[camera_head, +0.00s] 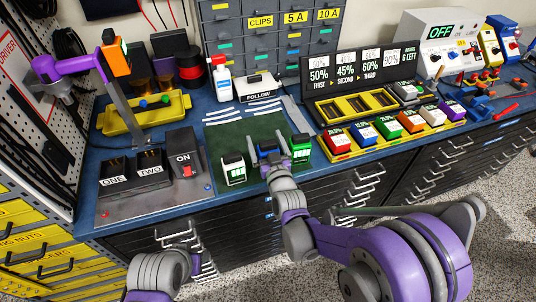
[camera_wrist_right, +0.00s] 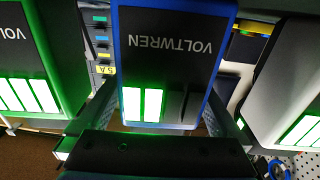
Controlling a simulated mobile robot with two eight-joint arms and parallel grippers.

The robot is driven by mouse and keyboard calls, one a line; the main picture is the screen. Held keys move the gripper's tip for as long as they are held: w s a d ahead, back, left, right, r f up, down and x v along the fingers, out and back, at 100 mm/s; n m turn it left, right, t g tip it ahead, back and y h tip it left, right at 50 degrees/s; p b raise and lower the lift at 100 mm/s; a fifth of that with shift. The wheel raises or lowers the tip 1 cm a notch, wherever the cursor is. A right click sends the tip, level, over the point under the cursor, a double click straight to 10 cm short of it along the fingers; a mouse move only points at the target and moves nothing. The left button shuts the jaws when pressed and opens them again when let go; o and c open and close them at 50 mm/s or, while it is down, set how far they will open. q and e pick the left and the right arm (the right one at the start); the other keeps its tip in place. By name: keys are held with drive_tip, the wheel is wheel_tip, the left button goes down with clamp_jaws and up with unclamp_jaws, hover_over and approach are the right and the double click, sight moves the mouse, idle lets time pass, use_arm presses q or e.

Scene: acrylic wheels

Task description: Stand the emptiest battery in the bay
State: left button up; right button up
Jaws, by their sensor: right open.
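Three batteries stand on the green mat in the head view. The white one (camera_head: 232,171) is at left and the green one (camera_head: 301,149) at right. The blue-edged one (camera_wrist_right: 170,50) is in the middle, mostly hidden behind my right gripper (camera_head: 273,160). In the wrist view it stands between the open jaws, with two bars lit and two dark. The green battery (camera_wrist_right: 35,85) shows several lit bars there; the white one (camera_wrist_right: 285,100) is cut off by the frame. The black bays marked ONE (camera_head: 115,180) and TWO (camera_head: 150,168) are at left. My left gripper is out of frame.
A block with an ON switch (camera_head: 180,158) stands beside the bays. A purple lamp-like arm (camera_head: 80,65) rises behind them. A white bottle (camera_head: 222,80) is behind the mat. Coloured batteries fill a yellow rack (camera_head: 340,148) at right, below a percentage display (camera_head: 357,68).

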drive_tip(key=shift+s, duration=0.1)
clamp_jaws()
idle(0.3)
